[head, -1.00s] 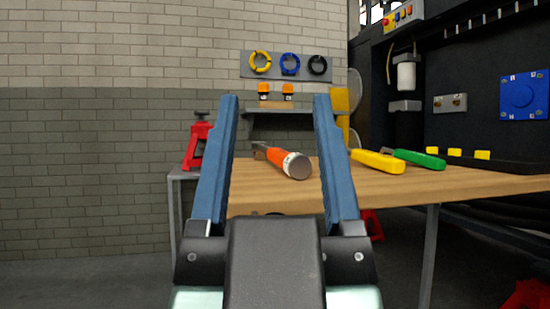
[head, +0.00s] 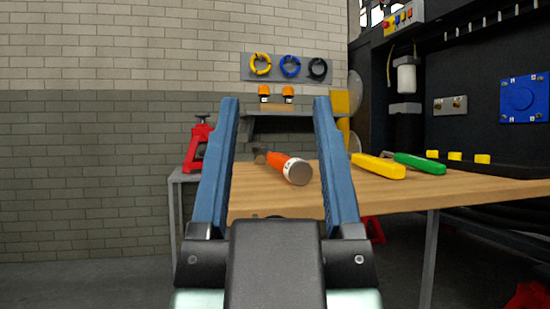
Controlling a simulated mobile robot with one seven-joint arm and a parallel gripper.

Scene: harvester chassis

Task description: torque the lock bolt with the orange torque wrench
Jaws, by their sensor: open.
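The orange torque wrench (head: 279,162) lies on the wooden workbench, its grey handle end toward me and its dark head pointing away to the back left. My gripper (head: 278,103) is open, with its two blue fingers wide apart. In the picture the wrench shows between the fingers, nearer the right one. The fingers do not touch it, and nothing is held. I cannot pick out the lock bolt in this view.
The workbench top (head: 430,190) also bears a yellow-handled tool (head: 378,166) and a green-handled tool (head: 419,162) right of the wrench. A red jack stand (head: 198,145) stands at the left. A shelf (head: 280,112) is behind. A dark chassis panel (head: 470,75) rises at the right.

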